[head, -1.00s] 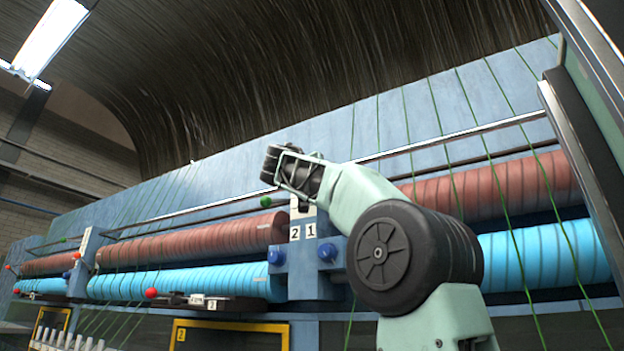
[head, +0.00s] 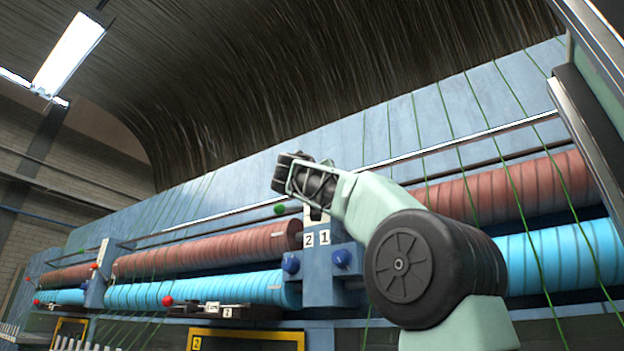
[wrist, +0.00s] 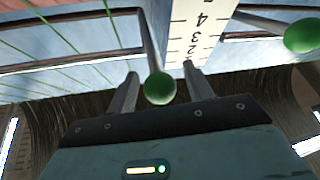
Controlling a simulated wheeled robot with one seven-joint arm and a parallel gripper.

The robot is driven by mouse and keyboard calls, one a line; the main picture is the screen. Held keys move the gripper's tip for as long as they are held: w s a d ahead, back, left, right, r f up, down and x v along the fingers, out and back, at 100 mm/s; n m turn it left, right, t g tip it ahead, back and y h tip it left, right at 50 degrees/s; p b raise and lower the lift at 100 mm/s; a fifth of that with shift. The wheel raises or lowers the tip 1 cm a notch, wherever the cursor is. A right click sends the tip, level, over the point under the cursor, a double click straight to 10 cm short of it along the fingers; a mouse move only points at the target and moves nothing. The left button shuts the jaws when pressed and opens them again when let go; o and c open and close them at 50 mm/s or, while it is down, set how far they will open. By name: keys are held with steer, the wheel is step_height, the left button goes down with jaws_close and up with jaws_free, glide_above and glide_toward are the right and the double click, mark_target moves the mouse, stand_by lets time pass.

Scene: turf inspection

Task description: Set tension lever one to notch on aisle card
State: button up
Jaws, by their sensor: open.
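A white scale (wrist: 196,32) with figures including 2, 3 and 4 stands beside that rod. A second green knob (wrist: 302,36) is at the right of the wrist view; a green knob (head: 280,210) shows below the gripper in the head view. No aisle card is readable.
Brown rollers (head: 210,250) and blue rollers (head: 210,291) run along the machine, with green yarns crossing them. Blue knobs (head: 291,264) sit on the post. A red knob (head: 168,300) and a yellow-framed panel (head: 246,334) are lower left. A metal frame (head: 590,120) stands close at right.

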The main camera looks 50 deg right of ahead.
steer(key=b+v, duration=0.6)
steer(key=v, duration=1)
steer(key=shift+f, duration=0.1)
